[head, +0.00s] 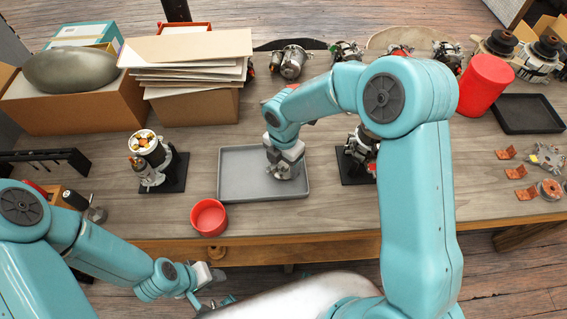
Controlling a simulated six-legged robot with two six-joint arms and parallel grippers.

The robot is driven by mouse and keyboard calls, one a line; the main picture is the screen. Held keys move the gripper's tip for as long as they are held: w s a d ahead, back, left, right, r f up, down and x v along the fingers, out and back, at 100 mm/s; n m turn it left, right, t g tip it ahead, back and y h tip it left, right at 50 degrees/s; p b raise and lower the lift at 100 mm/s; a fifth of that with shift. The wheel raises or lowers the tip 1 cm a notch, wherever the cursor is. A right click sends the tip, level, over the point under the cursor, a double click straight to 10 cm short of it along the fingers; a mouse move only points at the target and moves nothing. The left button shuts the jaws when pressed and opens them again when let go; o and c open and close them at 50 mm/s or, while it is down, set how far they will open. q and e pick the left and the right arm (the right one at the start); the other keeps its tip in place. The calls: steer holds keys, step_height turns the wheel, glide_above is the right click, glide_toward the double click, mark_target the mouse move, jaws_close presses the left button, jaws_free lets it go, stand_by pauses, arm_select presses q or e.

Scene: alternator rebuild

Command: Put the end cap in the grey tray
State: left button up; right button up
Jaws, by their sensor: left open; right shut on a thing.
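The grey tray (238,178) lies on the middle of the bench, a shallow rectangle. My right gripper (285,168) points down over the tray's right half and is shut on a metallic part, which looks like the end cap (287,174). The gripper hides much of the part. I cannot tell whether it touches the tray floor or hangs just above it. My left gripper (207,284) is open and empty, low in front of the bench's front edge, away from the tray.
A red bowl (209,217) stands just left of the tray's front corner. An alternator assembly (149,160) stands on a black base to the left; another assembly (358,150) is partly behind my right arm. A red cylinder (485,85) and black tray (528,114) are at right.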

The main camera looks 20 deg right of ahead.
mark_target(284, 165)
steer(key=shift+f, duration=0.6)
steer(key=shift+s, duration=0.1)
steer(key=shift+f, duration=0.15)
steer(key=o, duration=1.1)
steer(key=shift+r, duration=0.45)
step_height(284, 165, up, 12)
steer(key=shift+f, duration=0.2)
